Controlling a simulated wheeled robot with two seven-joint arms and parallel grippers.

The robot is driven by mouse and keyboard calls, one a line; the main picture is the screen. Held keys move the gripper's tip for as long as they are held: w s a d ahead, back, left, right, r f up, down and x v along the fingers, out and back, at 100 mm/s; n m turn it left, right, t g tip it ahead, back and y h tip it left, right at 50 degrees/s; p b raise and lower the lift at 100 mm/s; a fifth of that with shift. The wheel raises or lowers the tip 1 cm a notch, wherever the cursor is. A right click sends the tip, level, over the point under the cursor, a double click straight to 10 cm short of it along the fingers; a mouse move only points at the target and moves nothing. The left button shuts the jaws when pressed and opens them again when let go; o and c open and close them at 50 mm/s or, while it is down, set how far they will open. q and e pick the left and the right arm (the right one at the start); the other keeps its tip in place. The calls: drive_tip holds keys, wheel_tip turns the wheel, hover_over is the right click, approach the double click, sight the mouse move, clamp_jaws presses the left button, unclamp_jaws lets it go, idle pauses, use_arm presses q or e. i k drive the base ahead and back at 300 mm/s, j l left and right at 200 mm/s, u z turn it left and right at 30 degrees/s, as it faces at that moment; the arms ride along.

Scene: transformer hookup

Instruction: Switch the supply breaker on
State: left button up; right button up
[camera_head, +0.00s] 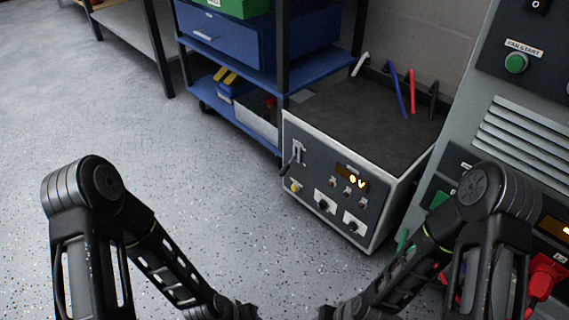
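The supply box (410,168) is a light-edged cabinet with a dark front panel, standing at centre right. A breaker-like switch (297,154) with a dark lever hanging below it is at the upper left of that panel; its marking is too small to read. An amber display (356,180) on the panel appears to read 0V. A yellow knob (295,187) and several small sockets or knobs are lower on the panel. My two forearms come in from the left and right and run down to the bottom edge. Both grippers are below the picture, apart from the box.
A grey cabinet with a green fan start button (516,63) and a vent stands at the right. A red plug-like part (545,276) is at lower right. White, blue, red and black leads rise behind the box. A blue shelf cart (230,114) stands behind left. The left floor is clear.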

sight(283, 171)
drive_tip(key=z, duration=0.35)
drive_tip(key=i+j+z, duration=0.4)
drive_tip(key=j+z, duration=0.25)
drive_tip(key=i+j+z, duration=0.15)
drive_tip(key=j+z, duration=0.15)
drive_tip(key=i+j, duration=0.1)
drive_tip(key=j, duration=0.25)
drive_tip(key=i+j, duration=0.15)
drive_tip(key=j, duration=0.2)
drive_tip(key=i+j+z, duration=0.1)
drive_tip(key=j, duration=0.2)
